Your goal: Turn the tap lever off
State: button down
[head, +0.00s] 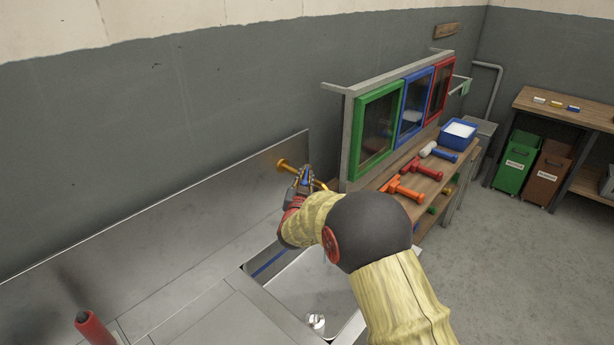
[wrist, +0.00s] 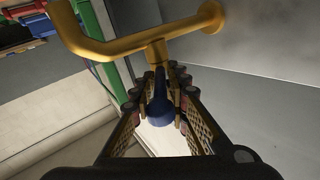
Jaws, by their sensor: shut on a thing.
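A brass tap (head: 288,166) sticks out from the steel splashback above the sink. In the wrist view its brass pipe (wrist: 110,47) runs from a round wall flange to a bent spout at the left. A blue lever (wrist: 160,100) sits at the tap's valve body. My gripper (wrist: 163,90) is around the blue lever, with one finger on each side, shut on it. In the head view my gripper (head: 304,180) is at the tap, and my arm hides part of the sink. A little of the blue lever shows between the fingers there.
The steel sink basin (head: 310,290) lies below the tap. A red upright handle (head: 95,328) stands at the lower left. To the right is a wooden bench with orange and red tools (head: 405,188), a blue bin (head: 458,134) and framed panels (head: 378,130) behind.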

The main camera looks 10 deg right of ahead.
jog(key=a+m+g+h+p, duration=0.1)
jog(key=m+g+h, duration=0.1)
jog(key=h, duration=0.1)
jog(key=w+a+m+g+h+p, duration=0.1)
jog(key=m+g+h+p, duration=0.1)
jog(key=h, duration=0.1)
jog(key=w+a+m+g+h+p, duration=0.1)
jog(key=m+g+h, duration=0.1)
jog(key=m, duration=0.1)
jog(key=shift+h+p, duration=0.35)
jog(key=shift+h, duration=0.05)
jog(key=shift+g, duration=0.3)
jog(key=c, duration=1.9)
grip_release()
jog(key=shift+w+a, duration=0.1)
jog(key=shift+w, duration=0.05)
jog(key=v, duration=1.2)
jog(key=shift+f, duration=0.1)
jog(key=shift+w, duration=0.1)
